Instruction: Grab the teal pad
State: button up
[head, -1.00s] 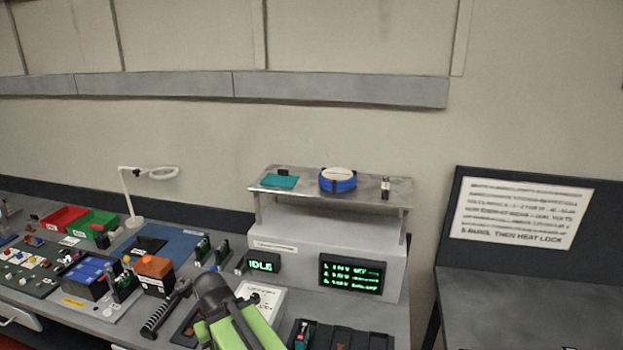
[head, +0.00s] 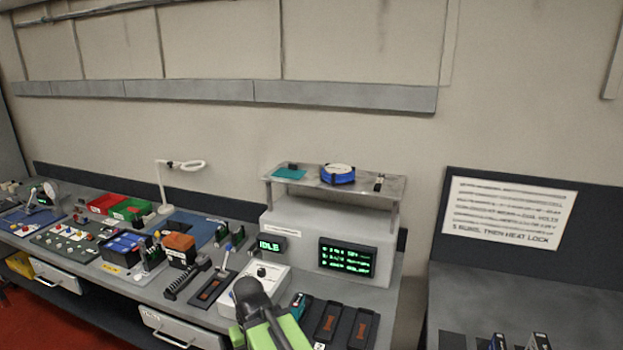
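The teal pad (head: 289,174) lies flat on the left end of a raised metal shelf (head: 378,193) at the back of the bench. A small dark block sits at its back edge. My green and dark arm reaches in from the bottom of the head view. Its dark end, my gripper (head: 250,293), is over the front part of the bench, below and in front of the shelf, well apart from the pad. The fingers cannot be made out, so I cannot tell whether they are open or shut.
A blue and white round item (head: 337,175) and a small dark cylinder (head: 379,183) share the shelf. Below are a grey housing with lit displays (head: 346,258) and dark trays (head: 330,320). A white magnifier lamp (head: 160,185) stands left. A second bench (head: 470,290) is at right.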

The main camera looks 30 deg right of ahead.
aim_at(291, 173)
jog(key=z, duration=0.55)
jog(key=k, duration=0.7)
jog(key=u, duration=0.15)
jog(key=i, duration=0.65)
jog(key=z, duration=0.2)
